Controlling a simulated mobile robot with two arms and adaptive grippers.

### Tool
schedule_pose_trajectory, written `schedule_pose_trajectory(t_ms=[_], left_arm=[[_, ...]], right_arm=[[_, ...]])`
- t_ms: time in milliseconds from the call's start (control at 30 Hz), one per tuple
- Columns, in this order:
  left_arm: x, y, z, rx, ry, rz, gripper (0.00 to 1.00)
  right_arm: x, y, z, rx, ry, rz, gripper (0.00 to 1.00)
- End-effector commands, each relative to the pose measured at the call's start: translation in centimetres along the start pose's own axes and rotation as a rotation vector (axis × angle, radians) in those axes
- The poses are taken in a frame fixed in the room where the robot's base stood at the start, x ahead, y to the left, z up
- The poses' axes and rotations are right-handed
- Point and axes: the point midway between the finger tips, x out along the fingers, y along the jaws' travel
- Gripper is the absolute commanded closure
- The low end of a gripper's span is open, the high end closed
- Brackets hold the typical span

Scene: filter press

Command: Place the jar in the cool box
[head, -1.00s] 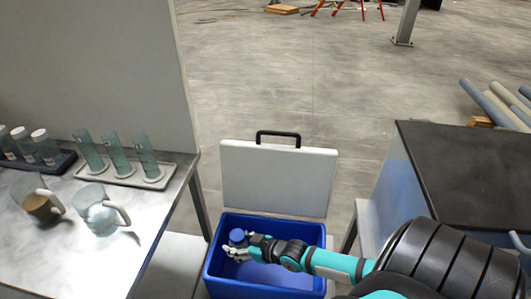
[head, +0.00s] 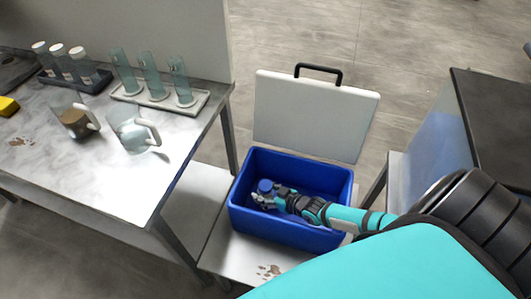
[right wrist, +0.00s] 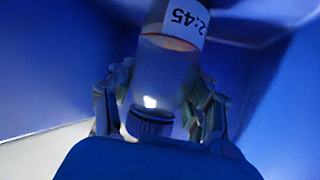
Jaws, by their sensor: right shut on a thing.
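The jar shows in the head view as a round blue lid (head: 265,186) inside the blue cool box (head: 285,231), near its left side. In the right wrist view the jar (right wrist: 166,75) has a clear, cloudy body, a dark ribbed cap and a white label with upside-down digits ending in 2:45. My right gripper (head: 266,198) reaches into the box from the right and is shut on the jar, one finger on each side in the right wrist view (right wrist: 162,92). Whether the jar touches the box floor is hard to tell. My left gripper is out of view.
The box's white lid (head: 312,118) with a black handle stands open behind it. The box rests on a low pale shelf (head: 225,245). At left, a marble-topped table (head: 50,155) holds two jugs, a cylinder rack and a bottle rack. A dark-topped cabinet (head: 495,105) stands at right.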

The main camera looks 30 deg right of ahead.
Motion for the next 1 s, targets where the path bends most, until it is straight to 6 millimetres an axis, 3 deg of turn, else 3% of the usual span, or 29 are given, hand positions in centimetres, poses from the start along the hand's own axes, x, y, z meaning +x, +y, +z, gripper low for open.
schedule_pose_trajectory(t_ms=[100, 133, 300, 633, 1000], left_arm=[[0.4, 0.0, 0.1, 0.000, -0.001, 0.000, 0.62], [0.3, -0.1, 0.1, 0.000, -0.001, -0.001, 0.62], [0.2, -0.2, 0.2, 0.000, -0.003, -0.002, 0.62], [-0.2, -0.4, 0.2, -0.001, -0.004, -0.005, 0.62], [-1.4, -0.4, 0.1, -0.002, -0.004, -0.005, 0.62]], right_arm=[[0.2, 0.0, 0.3, 0.000, 0.001, 0.000, 0.85], [0.1, 0.0, 0.3, 0.000, 0.000, 0.000, 0.46], [0.1, 0.0, 0.2, 0.000, 0.000, 0.000, 0.25], [-0.3, 0.0, -0.1, 0.001, -0.001, -0.001, 0.25], [-6.1, -0.1, 0.0, 0.001, -0.003, -0.001, 0.25]])
